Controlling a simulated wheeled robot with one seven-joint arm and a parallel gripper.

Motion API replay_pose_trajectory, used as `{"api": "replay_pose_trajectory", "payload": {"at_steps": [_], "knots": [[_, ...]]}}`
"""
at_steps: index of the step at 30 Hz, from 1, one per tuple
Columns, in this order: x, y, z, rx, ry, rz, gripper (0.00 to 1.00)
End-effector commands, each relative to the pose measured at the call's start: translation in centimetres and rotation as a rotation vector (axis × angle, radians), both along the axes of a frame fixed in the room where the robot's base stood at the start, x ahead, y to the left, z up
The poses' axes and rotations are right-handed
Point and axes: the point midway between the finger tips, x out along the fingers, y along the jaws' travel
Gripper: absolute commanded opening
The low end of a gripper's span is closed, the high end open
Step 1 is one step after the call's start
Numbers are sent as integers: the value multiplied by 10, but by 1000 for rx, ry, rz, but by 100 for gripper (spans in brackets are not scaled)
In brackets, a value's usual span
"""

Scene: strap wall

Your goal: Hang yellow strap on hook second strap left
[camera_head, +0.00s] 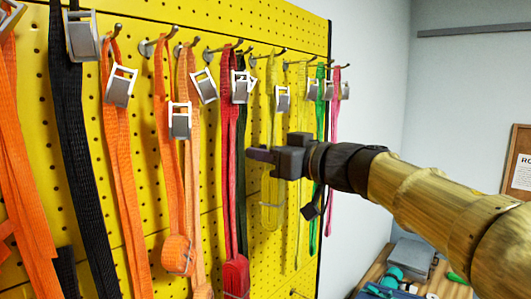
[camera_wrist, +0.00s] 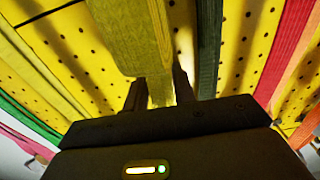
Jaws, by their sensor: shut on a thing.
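A yellow strap (camera_head: 272,205) with a silver buckle (camera_head: 283,99) hangs in front of the yellow pegboard, its top close to a hook (camera_head: 281,52). I cannot tell whether its loop is around that hook. My gripper (camera_head: 262,155) is shut on this strap partway down. In the wrist view the yellow strap (camera_wrist: 138,38) runs down between the two fingers of my gripper (camera_wrist: 158,88). The fingers partly hide the held part. A second, thinner yellow strap (camera_head: 301,95) hangs just to the right.
Red (camera_head: 228,130), dark green (camera_head: 241,190) and several orange straps (camera_head: 118,150) hang to the left, with a black one (camera_head: 80,160). Green (camera_head: 319,100) and pink (camera_head: 333,125) straps hang near the board's right edge. A cluttered wooden table (camera_head: 375,272) stands lower right.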

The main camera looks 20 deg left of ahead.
Motion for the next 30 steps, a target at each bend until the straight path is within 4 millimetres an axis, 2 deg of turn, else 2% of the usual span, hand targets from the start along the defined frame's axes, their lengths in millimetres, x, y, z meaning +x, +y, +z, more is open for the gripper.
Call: {"api": "replay_pose_trajectory", "payload": {"at_steps": [1,4,5,17,23,30], "knots": [[0,0,0,1,0,0,30],[0,0,0,1,0,0,50],[0,0,0,1,0,0,52],[-2,-6,-1,0,-2,0,52],[-13,-33,-3,0,-2,-4,52],[-31,-78,-3,1,-4,-5,52]]}}
